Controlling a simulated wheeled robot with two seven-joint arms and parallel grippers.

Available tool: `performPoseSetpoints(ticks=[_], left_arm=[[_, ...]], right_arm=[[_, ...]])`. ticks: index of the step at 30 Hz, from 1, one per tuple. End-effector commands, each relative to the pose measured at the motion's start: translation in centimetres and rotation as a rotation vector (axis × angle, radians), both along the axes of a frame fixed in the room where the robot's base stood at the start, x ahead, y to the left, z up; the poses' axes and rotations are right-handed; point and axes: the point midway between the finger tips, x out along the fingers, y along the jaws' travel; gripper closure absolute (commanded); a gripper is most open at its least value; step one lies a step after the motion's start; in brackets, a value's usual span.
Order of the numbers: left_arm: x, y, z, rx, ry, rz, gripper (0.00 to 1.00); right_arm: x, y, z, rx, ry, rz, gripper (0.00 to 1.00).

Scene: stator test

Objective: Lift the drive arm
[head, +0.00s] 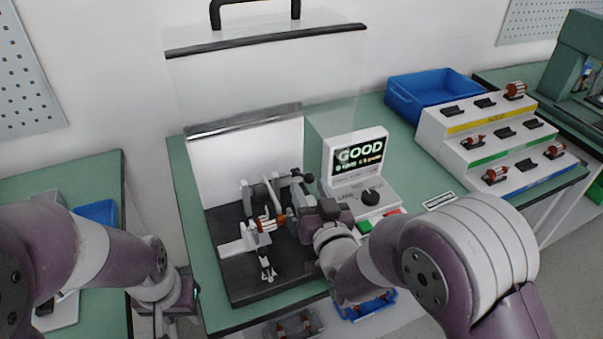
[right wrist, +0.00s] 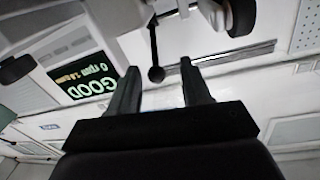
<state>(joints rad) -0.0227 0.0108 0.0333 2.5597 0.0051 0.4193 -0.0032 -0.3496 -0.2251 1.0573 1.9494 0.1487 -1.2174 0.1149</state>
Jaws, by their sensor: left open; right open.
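The drive arm (head: 296,178) is a grey and dark assembly at the back of the test fixture, in the head view. In the right wrist view a thin dark rod with a ball knob (right wrist: 156,73) shows beside a dark wheel (right wrist: 241,17). My right gripper (head: 303,208) is open at the fixture's right side. In its wrist view the knob appears between the two fingertips; I cannot tell if they touch it.
The test station shows GOOD on its screen (head: 359,155). A raised clear guard with a dark bar (head: 265,40) stands over the fixture. A blue bin (head: 436,88) and a stepped rack (head: 497,132) with rotors are at the right. Two trays lie at the front edge.

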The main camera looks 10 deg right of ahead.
Motion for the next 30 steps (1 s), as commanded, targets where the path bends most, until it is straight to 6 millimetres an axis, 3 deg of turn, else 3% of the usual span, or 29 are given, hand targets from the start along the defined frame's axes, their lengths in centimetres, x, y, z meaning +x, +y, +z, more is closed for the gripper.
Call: performPoseSetpoints(ticks=[3,9,21,22,26,30], left_arm=[[0.0,0.0,0.2,0.0,0.0,0.0,0.6],[0.0,0.0,0.3,0.0,0.0,-0.001,0.6],[0.0,0.0,0.3,0.0,0.0,0.0,0.6],[0.0,0.0,0.3,0.0,0.0,0.0,0.6],[0.0,0.0,0.3,0.0,0.0,0.0,0.6],[0.0,0.0,0.4,0.0,0.0,0.0,0.6]], right_arm=[[2.6,0.5,0.0,0.0,0.002,-0.002,0.52],[5.5,1.1,0.0,-0.001,0.002,-0.001,0.52],[6.6,1.4,0.0,-0.001,0.002,-0.001,0.52],[6.6,1.3,0.0,-0.001,0.002,-0.001,0.55],[6.6,1.4,0.0,-0.002,0.003,-0.001,0.97],[6.6,1.4,0.0,-0.002,0.005,0.0,1.0]])
